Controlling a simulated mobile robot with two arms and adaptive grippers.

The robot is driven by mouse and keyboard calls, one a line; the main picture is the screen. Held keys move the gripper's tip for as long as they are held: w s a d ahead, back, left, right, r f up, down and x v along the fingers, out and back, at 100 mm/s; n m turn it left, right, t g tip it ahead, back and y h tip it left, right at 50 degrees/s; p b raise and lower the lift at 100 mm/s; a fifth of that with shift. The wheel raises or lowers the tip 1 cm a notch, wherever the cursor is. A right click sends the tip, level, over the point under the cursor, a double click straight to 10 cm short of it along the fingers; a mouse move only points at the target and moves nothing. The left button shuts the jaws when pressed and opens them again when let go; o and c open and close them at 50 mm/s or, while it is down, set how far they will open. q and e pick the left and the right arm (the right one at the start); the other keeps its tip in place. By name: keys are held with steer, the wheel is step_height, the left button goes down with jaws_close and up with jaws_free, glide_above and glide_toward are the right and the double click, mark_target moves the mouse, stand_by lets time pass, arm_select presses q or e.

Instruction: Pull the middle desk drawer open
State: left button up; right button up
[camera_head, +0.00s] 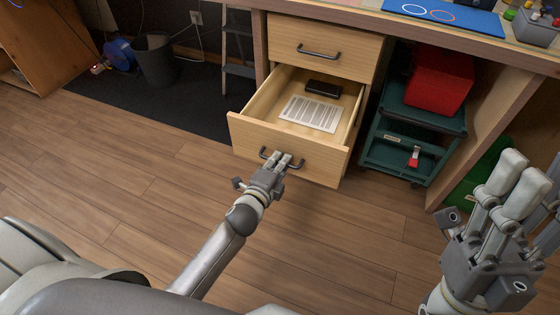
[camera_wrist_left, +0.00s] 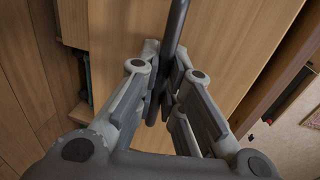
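The middle desk drawer (camera_head: 240,132) is pulled well out below the shut top drawer. Its light wood front carries a dark bar handle (camera_head: 296,166), which also shows as a dark bar in the left wrist view (camera_wrist_left: 177,28). My left gripper (camera_head: 283,160) is at the handle, its fingers closed around the bar. In the left wrist view the finger pads (camera_wrist_left: 165,98) lie on both sides of the bar and hide part of it. My right gripper (camera_head: 525,185) is open and empty at the right, away from the drawer, its outer finger partly cut by the picture edge.
A paper sheet (camera_head: 311,113) and a black case (camera_head: 323,88) lie in the drawer. The top drawer (camera_head: 290,33) is above. A green cart (camera_head: 396,125) with a red box (camera_head: 440,78) stands at the right. The wooden floor (camera_head: 120,170) in front is clear.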

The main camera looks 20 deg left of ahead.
arm_select(q)
steer(key=shift+o, duration=0.8)
steer(key=v, duration=1.2)
